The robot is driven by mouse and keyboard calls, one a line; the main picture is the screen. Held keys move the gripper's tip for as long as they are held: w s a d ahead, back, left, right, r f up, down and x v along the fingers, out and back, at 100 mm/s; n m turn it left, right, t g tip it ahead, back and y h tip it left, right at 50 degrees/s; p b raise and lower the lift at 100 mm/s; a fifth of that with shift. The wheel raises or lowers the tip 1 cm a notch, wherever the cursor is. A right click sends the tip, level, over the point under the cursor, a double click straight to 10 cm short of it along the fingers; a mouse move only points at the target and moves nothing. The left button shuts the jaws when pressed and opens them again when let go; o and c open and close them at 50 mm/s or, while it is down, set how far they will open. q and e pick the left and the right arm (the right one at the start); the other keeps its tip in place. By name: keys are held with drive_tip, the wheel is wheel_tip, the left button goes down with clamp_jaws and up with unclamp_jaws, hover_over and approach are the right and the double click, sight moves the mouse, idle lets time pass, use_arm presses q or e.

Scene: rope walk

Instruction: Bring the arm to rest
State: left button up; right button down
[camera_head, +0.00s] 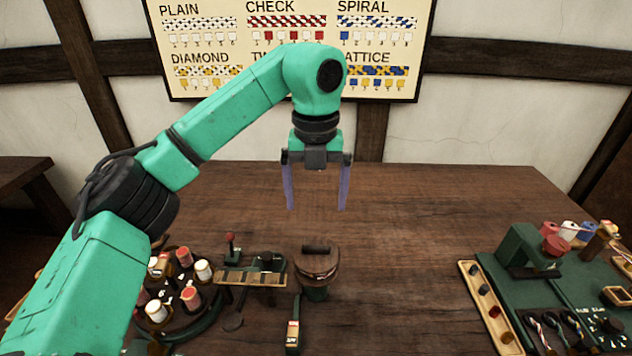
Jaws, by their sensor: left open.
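My left arm comes in from the left, bends at the elbow and points its gripper down over the middle of the table. My left gripper (316,206) is open, with its two purple-grey fingers well apart and nothing between them. It hangs above the wooden table (420,215), apart from every object. My right gripper is not in view.
A round stand of bobbins (187,299) is at the lower left, partly behind my arm. A green board (575,300) fills the lower right. The back middle is clear.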

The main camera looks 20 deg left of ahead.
use_arm(q)
wheel_tip(320, 180, up, 3)
drive_tip(key=shift+r, duration=0.1)
